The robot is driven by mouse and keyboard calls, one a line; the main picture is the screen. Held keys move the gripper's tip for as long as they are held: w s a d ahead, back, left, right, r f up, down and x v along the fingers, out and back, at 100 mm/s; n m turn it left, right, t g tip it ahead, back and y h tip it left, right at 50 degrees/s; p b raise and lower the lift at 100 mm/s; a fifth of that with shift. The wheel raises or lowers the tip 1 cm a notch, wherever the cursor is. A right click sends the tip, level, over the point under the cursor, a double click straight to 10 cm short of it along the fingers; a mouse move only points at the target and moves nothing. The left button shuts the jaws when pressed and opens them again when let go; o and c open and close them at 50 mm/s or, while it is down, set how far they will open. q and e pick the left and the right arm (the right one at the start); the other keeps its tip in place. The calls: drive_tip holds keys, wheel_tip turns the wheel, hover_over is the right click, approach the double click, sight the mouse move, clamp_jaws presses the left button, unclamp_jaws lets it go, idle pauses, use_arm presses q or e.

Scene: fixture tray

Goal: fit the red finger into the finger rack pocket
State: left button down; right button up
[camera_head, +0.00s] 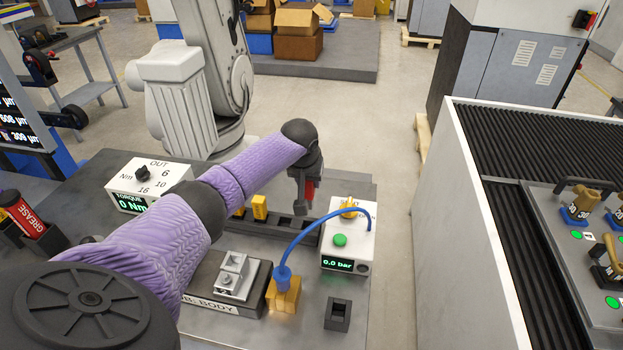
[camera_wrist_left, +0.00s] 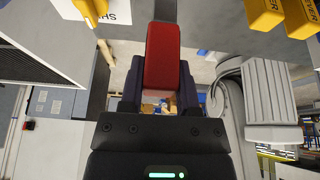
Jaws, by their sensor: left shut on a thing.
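My left gripper (camera_head: 306,194) is shut on the red finger (camera_head: 310,189), pointing down at the right part of the dark finger rack (camera_head: 268,229). Most of the finger is hidden by the jaws in the head view; I cannot tell whether its lower end touches the rack. In the left wrist view, the red finger (camera_wrist_left: 162,55) sits between the dark jaws of the left gripper (camera_wrist_left: 160,88). Yellow fingers (camera_head: 260,207) stand in the rack's left part. My right gripper is not in view.
A white pressure box (camera_head: 348,240) with a blue hose stands right of the rack. A yellow block (camera_head: 284,297), a metal fixture (camera_head: 237,274) and a dark square socket (camera_head: 338,314) are nearer. A torque box (camera_head: 148,182) stands left. Bare table lies around the socket.

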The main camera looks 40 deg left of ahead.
sight(308, 198)
use_arm(q)
drive_tip(key=shift+r+p, duration=0.2)
drive_tip(key=shift+p, duration=0.4)
wheel_tip(308, 198, down, 6)
drive_tip(key=b, duration=0.4)
drive_tip(key=shift+f, duration=0.15)
idle(0.6)
drive_tip(key=shift+p, duration=0.35)
